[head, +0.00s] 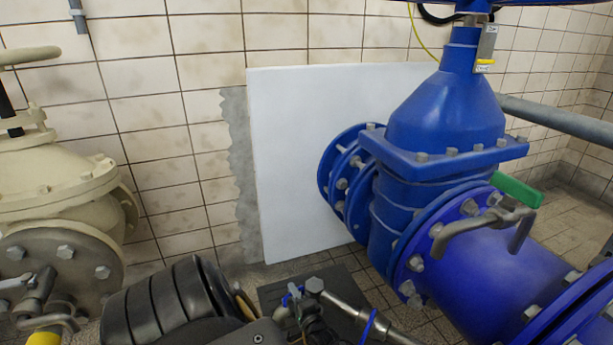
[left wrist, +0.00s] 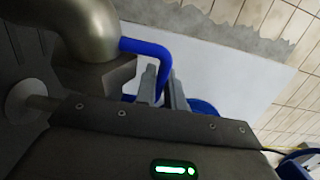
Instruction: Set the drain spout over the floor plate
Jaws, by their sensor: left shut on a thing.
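The drain spout is a steel pipe (head: 343,305) low in the middle of the head view; its thick elbow (left wrist: 92,30) fills the upper left of the left wrist view. A bent blue handle (left wrist: 145,47) comes off the elbow. My left gripper (head: 292,300) is beside the pipe's end, and in the wrist view its fingers (left wrist: 163,85) are shut on the blue handle. The dark floor plate (head: 335,278) lies by the wall, partly hidden behind the gripper and pipe. I cannot tell exactly where the spout's mouth points. My right gripper is out of view.
A cream valve (head: 60,170) stands on the left. A white panel (head: 290,130) leans on the tiled wall behind. Tiled floor shows around the plate.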

